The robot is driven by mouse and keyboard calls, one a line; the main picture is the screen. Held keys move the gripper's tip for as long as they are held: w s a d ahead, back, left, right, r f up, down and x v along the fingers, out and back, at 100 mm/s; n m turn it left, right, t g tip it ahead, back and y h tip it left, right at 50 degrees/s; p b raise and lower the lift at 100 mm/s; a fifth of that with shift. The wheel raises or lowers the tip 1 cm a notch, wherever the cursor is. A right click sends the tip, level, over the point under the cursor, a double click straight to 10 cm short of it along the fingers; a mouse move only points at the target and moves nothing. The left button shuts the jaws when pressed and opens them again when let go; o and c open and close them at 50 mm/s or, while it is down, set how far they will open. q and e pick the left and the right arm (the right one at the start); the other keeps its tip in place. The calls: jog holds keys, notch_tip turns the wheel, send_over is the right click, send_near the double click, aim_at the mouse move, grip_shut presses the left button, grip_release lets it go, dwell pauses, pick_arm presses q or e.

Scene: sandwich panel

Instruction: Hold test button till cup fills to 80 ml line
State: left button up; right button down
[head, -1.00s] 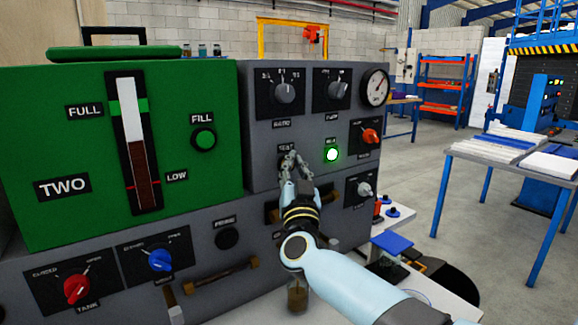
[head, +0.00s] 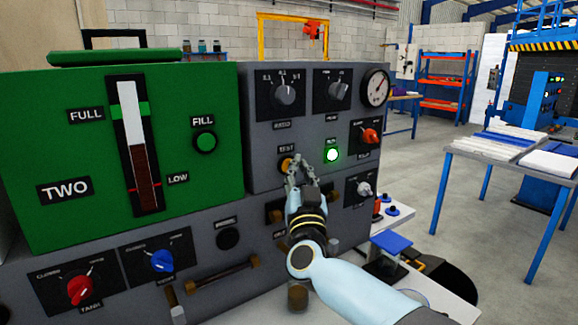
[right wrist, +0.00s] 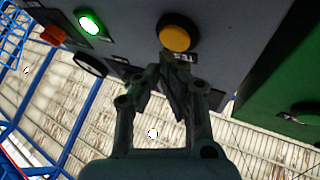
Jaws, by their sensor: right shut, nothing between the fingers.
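The yellow TEST button (head: 286,163) is on the grey panel under its TEST label, and it also shows in the right wrist view (right wrist: 174,38). My right gripper (head: 302,164) is shut and empty, just right of the button in the head view. In the right wrist view its fingertips (right wrist: 172,60) are close to the button; I cannot tell if they touch it. A small container with brownish contents (head: 298,296), perhaps the cup, stands below my right forearm, partly hidden. Its fill line cannot be read. My left gripper is not in view.
A green lamp (head: 332,155) glows right of the button. The green tank panel (head: 70,130) with its level gauge is at the left. Red (head: 80,290) and blue (head: 161,261) knobs and a bar handle (head: 222,277) stick out below.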

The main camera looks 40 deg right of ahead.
jog(key=s+p, duration=0.1)
jog(key=s, duration=0.2)
jog(key=s+p, duration=0.1)
jog(key=s, duration=0.1)
jog(key=shift+a+p, duration=0.3)
jog(key=shift+w, duration=0.1)
